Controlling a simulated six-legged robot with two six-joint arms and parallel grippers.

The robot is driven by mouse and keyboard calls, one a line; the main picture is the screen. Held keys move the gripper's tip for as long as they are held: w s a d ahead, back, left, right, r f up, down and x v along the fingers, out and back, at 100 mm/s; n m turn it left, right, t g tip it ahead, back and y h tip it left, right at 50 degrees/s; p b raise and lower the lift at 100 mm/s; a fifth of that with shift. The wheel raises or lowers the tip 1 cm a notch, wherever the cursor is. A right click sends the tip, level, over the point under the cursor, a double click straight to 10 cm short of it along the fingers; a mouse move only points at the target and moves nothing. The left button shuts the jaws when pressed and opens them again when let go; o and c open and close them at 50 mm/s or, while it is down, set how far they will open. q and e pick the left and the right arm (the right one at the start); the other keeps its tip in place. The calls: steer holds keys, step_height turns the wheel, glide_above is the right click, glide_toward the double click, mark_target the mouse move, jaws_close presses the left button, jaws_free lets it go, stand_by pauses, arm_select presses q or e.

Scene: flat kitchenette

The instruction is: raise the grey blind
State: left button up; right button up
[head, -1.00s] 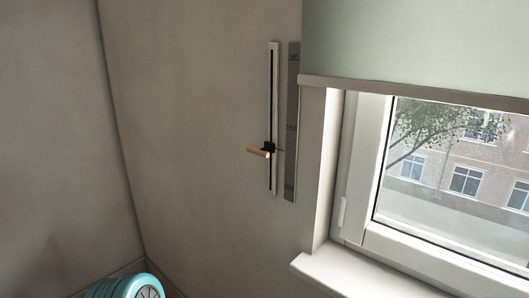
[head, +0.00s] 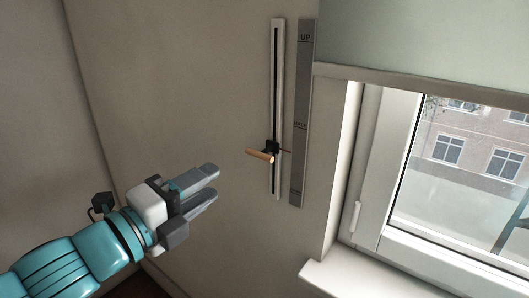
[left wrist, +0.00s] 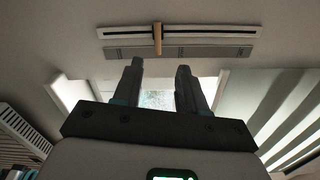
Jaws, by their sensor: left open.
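The grey-green blind (head: 425,38) hangs over the upper part of the window, its bottom bar above the glass. On the wall left of it is an upright slotted rail (head: 276,100) with a wooden handle (head: 260,155) on a black slider, in the rail's lower part. A grey scale strip (head: 302,115) beside it reads "UP" at the top and has a half mark midway. My left gripper (head: 214,183) is open and empty, left of and below the handle, apart from it. In the left wrist view the handle (left wrist: 157,38) shows beyond the two fingers (left wrist: 157,68). My right gripper is out of view.
The window frame (head: 392,150) and white sill (head: 345,280) stand out at the right of the rail. The wall between my left gripper and the rail is clear. A slatted white fixture (left wrist: 22,130) shows at the left in the left wrist view.

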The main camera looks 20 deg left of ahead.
arm_select(q)
steer(key=b, duration=0.2)
glide_toward(257, 155)
steer(key=x, duration=1.1)
steer(key=shift+w+d+f+p, duration=0.1)
steer(key=shift+w+d+p, duration=0.05)
steer(key=shift+w+p, duration=0.25)
jaws_close()
